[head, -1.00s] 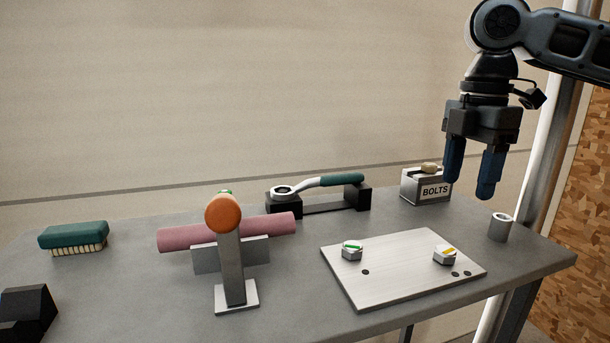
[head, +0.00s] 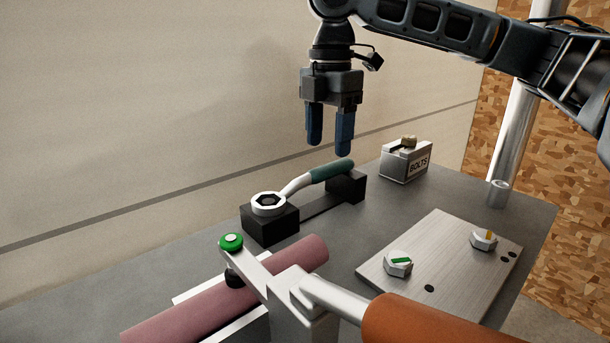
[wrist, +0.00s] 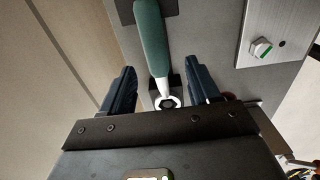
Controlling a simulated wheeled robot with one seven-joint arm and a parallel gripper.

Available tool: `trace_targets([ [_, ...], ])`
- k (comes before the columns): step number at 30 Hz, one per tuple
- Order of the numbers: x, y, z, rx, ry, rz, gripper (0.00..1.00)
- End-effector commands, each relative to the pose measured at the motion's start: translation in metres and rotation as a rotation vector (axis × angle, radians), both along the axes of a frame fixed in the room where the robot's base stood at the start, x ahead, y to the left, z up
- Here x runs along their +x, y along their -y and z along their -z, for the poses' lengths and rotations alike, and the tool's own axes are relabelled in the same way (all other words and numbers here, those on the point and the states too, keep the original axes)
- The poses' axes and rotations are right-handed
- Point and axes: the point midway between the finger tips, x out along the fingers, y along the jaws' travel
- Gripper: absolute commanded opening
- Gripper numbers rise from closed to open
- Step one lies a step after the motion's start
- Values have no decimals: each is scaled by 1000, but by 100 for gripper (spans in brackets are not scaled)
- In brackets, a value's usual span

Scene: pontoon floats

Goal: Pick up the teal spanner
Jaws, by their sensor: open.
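The teal spanner (head: 331,171) lies across a black two-block stand (head: 270,222). Its ring end rests on the nearer block and its teal handle on the farther one. In the head view my gripper (head: 329,149) points down, open and empty, above the spanner near its handle. In the wrist view the spanner's handle (wrist: 152,40) runs down the picture. Its ring end shows low between my open fingers (wrist: 160,95), and the fingers do not touch it.
A bolts box (head: 405,162) stands right of the stand. A metal plate (head: 440,270) with two bolt heads lies at right. A pink roll (head: 300,260) and an orange-handled tool (head: 420,322) fill the near side. A metal cup (head: 498,192) stands near the far right edge.

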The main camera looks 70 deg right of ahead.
Motion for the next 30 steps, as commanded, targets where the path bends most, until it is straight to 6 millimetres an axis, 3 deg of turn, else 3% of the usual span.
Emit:
trace_targets([
  [13, 6, 4, 54, 1, -2, 1, 61],
  [23, 6, 3, 61, 0, 1, 1, 61],
  [30, 6, 3, 61, 0, 0, 1, 38],
])
